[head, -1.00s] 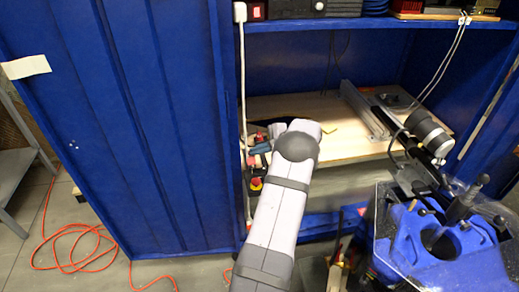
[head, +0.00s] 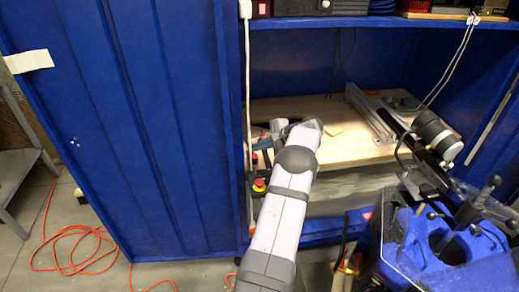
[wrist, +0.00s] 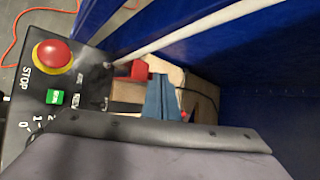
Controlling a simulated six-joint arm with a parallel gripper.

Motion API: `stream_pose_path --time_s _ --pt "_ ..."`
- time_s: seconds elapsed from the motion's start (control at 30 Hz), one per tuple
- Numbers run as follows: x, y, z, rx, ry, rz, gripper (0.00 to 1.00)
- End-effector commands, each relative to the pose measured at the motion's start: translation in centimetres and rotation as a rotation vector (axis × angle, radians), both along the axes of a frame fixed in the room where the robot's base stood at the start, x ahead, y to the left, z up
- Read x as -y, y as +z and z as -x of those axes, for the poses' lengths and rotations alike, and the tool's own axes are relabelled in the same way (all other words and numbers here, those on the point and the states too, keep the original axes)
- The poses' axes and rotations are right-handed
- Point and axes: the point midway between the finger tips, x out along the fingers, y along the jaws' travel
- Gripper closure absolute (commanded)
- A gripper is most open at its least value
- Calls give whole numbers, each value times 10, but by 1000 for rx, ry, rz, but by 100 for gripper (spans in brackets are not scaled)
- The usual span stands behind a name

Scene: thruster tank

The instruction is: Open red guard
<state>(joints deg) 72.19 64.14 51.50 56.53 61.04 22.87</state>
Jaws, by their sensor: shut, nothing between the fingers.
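In the wrist view, a red guard (wrist: 136,69) sticks up at the right edge of the dark control panel (wrist: 18,92). I cannot tell how far it is raised. My gripper shows as blue fingers (wrist: 160,98), shut and empty, just right of the guard; I cannot tell whether they touch it. In the head view my gripper (head: 265,146) is over the panel's far end, beside the cabinet's open left side. The panel carries a red STOP button (wrist: 52,56) on a yellow ring, also in the head view (head: 259,185), and a green button (wrist: 54,97).
A grey and black body covers the bottom of the wrist view. A white cable (head: 246,80) runs down the blue cabinet edge beside the panel. A wooden board (head: 360,145) lies on the shelf behind. A blue fixture (head: 450,245) stands at right. Orange cord lies on the floor.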

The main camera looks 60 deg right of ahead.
Motion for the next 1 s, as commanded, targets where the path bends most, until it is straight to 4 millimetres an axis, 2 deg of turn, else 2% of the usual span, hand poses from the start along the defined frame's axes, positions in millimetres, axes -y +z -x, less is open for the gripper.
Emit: stream_pose_path --time_s 1.0 --pt "-11 2 12 0 0 0 100"
